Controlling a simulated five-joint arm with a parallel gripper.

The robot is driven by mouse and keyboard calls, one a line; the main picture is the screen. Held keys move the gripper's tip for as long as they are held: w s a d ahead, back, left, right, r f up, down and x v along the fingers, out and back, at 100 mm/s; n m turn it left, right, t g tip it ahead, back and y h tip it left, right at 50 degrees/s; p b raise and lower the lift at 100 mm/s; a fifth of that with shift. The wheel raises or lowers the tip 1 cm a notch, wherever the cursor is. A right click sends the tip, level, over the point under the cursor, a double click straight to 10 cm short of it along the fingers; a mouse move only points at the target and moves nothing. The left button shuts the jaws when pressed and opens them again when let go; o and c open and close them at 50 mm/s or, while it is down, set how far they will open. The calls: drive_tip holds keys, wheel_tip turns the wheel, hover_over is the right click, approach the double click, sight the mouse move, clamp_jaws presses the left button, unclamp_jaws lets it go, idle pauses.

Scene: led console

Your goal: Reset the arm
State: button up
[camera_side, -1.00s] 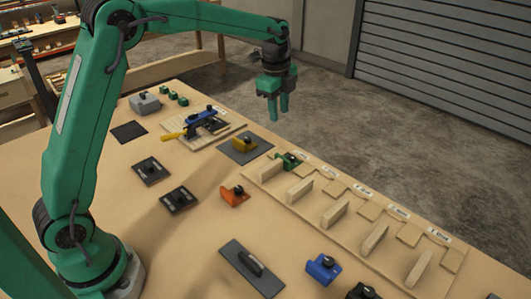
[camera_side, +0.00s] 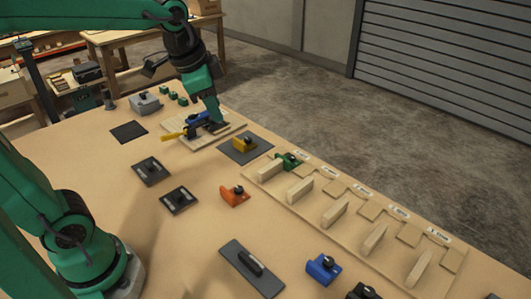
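My gripper (camera_side: 216,121) points down at the far side of the table, over the blue clamp-like device (camera_side: 193,131) with a yellow handle (camera_side: 172,136). Its fingertips overlap the right part of this device in the picture. I cannot tell whether they touch it. The fingers line up with each other from this side, so their opening is hidden. My arm reaches across the upper left of the view.
A yellow block (camera_side: 244,144) sits on a dark plate right of my gripper. A wooden rack (camera_side: 320,212) with upright dividers runs along the right, a green block (camera_side: 288,160) at its far end. Orange (camera_side: 235,197) and blue (camera_side: 323,268) blocks and a handled plate (camera_side: 252,268) stand nearer.

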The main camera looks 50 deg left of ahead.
drive_tip(key=s+f+n, duration=0.1)
drive_tip(key=s+n, duration=0.2)
drive_tip(key=s, duration=0.2)
drive_tip(key=s+f+n+t, duration=0.1)
drive_tip(key=s+f+n, duration=0.1)
drive_tip(key=s, duration=0.4)
drive_tip(key=shift+s+f+n+t, duration=0.15)
drive_tip(key=shift+f+n+t, duration=0.15)
drive_tip(key=shift+n, duration=0.3)
